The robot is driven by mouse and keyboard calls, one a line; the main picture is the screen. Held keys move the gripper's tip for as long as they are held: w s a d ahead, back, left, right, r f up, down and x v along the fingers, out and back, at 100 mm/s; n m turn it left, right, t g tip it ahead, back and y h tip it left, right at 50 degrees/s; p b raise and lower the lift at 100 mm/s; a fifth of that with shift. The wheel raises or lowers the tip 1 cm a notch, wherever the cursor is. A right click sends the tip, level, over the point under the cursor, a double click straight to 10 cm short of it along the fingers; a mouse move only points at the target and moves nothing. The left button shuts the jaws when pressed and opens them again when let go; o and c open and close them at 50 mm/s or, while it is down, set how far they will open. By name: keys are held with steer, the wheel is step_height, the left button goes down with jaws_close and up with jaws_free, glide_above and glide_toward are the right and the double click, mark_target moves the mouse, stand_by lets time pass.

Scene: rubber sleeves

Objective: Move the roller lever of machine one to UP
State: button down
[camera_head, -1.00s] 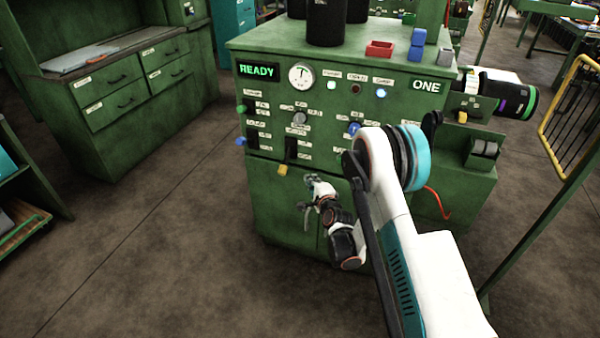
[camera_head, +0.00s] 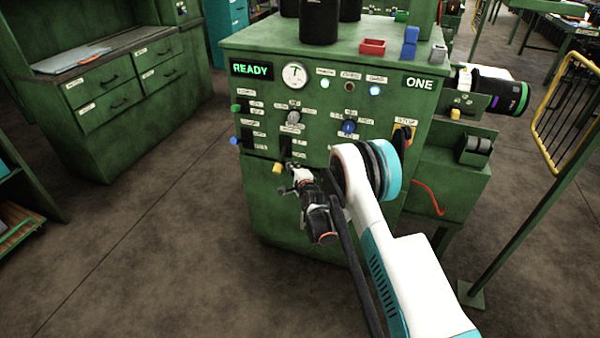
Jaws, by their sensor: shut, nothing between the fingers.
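Machine one is the green cabinet (camera_head: 340,195) marked ONE, with a lit READY display (camera_head: 252,69). Its front carries a green-tipped lever (camera_head: 235,107), a blue-tipped lever (camera_head: 233,141) and a yellow-tipped lever (camera_head: 278,168). The labels are too small to read, so I cannot tell which is the roller lever. The yellow tip hangs low, below a dark slot (camera_head: 285,147). My gripper (camera_head: 284,190) is shut and empty, just below and slightly right of the yellow tip. I cannot tell whether they touch.
A round gauge (camera_head: 294,75), lit lamps, a grey knob (camera_head: 294,117) and a blue knob (camera_head: 348,127) sit on the same panel. A red tray (camera_head: 373,47) and black cylinders stand on top. My arm covers the panel's lower right. The floor at left is clear.

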steer(key=shift+s+a+r, duration=0.1)
steer(key=shift+s+a, duration=0.2)
steer(key=shift+a, duration=0.2)
steer(key=shift+r, duration=0.1)
steer(key=shift+s+r+m+g, duration=0.15)
steer(key=shift+m+g, duration=0.15)
steer(key=shift+g, duration=0.4)
steer(key=shift+s+r+m+g+p, duration=0.1)
steer(key=shift+r+m+g+p, duration=0.15)
steer(key=shift+g+p, duration=0.3)
